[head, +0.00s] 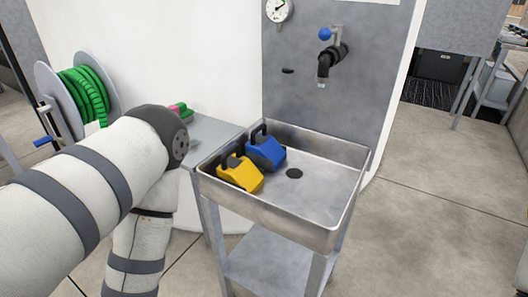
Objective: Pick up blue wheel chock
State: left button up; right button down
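A blue wheel chock (266,152) with a dark handle lies in the back left part of a metal sink basin (340,214). A yellow chock (241,174) of like shape, also with a dark handle, lies just in front and to the left of it. The two are very close, and I cannot tell if they touch. My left arm reaches in from the left and bends down beside the basin. Its gripper is out of the picture. My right arm and gripper do not show.
A grey side table (208,138) adjoins the basin's left side, with a green and pink item (181,111) on it. A green hose reel (84,92) stands at the left. A tap (328,62) sticks out from the panel behind the basin. The floor at right is clear.

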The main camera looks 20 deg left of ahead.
aim_at(262, 150)
jog(key=i+l+u, duration=0.1)
jog(key=l+u, duration=0.2)
jog(key=l, duration=0.25)
jog(key=i+l+u, duration=0.1)
jog(key=l+u, duration=0.15)
jog(key=l, duration=0.3)
jog(key=i+l+u, duration=0.45)
jog(key=l, duration=0.2)
jog(key=i+l+u, duration=0.25)
jog(key=l+z, duration=0.25)
jog(key=i+j+u, duration=0.1)
jog(key=u, duration=0.3)
